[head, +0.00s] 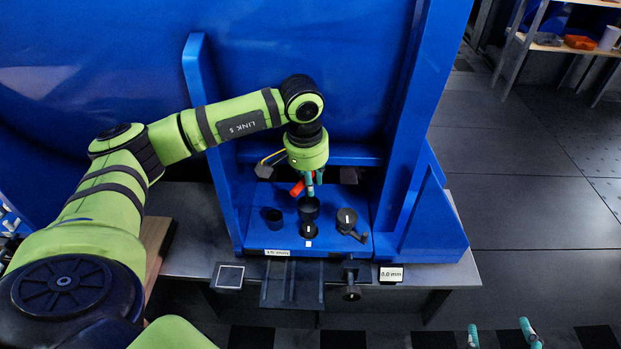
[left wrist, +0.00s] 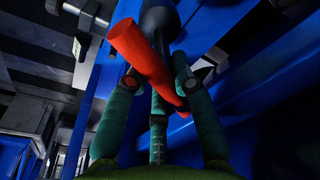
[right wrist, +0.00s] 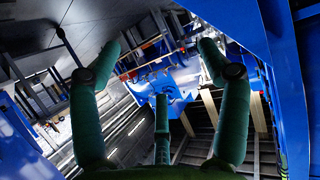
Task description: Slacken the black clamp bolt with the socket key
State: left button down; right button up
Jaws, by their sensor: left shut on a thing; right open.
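The socket key has a red handle (head: 297,188) and a dark shaft. In the left wrist view its red handle (left wrist: 140,55) lies slantwise between the green fingers. My left gripper (head: 312,190) is shut on it, above the blue shelf. Directly below the gripper is a black cylinder (head: 308,208), with another black round part (head: 308,231) in front of it. I cannot tell which black part is the clamp bolt, or whether the key is seated on it. My right gripper (head: 502,335) is open and empty at the lower right, away from the work; its spread fingers fill the right wrist view (right wrist: 160,75).
On the blue shelf are a black cup (head: 272,217) and a black part with a side lever (head: 347,218). Blue upright walls (head: 410,130) stand either side. A black knob (head: 352,293) and a "0.0 mm" display (head: 391,275) are at the bench front.

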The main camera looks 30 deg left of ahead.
aim_at(311, 204)
pick_arm(q)
notch_tip(311, 204, down, 2)
jog(key=shift+f+b, duration=0.15)
jog(key=shift+b, duration=0.65)
notch_tip(311, 204, down, 2)
jog(key=shift+f+b, duration=0.15)
jog(key=shift+b, duration=0.7)
jog(key=shift+f, duration=0.1)
pick_arm(e)
jog(key=s+a+r+n+t+y, duration=0.1)
jog(key=r+t+y, duration=0.3)
jog(key=r, duration=0.6)
jog(key=s+a+r+n+t+y, duration=0.2)
jog(key=r+t, duration=0.4)
jog(key=r, duration=0.4)
jog(key=shift+a+t+y, duration=0.3)
jog(key=shift+a+y, duration=0.6)
jog(key=shift+a, duration=0.3)
jog(key=shift+f, duration=0.15)
pick_arm(q)
jog(key=shift+f+b, duration=1.2)
jog(key=shift+f, duration=0.2)
pick_arm(e)
jog(key=shift+f, duration=1)
